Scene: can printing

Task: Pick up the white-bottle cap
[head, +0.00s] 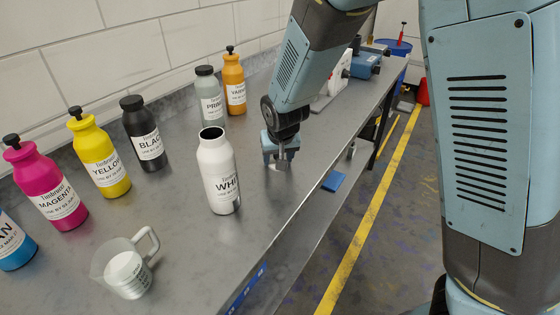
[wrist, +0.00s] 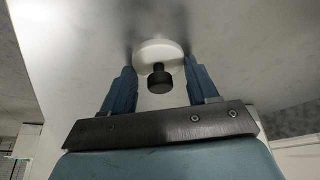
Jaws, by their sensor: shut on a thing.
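The white bottle (head: 219,175) stands upright on the grey bench, its mouth open and dark with no cap on it. My gripper (head: 276,159) points down to the right of it, low over the bench near the front edge. In the wrist view my gripper (wrist: 159,68) has its two blue fingers on either side of the white-bottle cap, a pale disc (wrist: 157,49) with a dark round knob (wrist: 160,80). My gripper is shut on this cap. In the head view the fingers largely hide the cap, and whether it touches the bench is hard to tell.
Magenta (head: 45,187), yellow (head: 99,156), black (head: 144,135), grey (head: 210,98) and orange (head: 234,83) bottles stand along the wall side. A clear measuring cup (head: 124,267) stands at the front left. The bench between cup and white bottle is clear.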

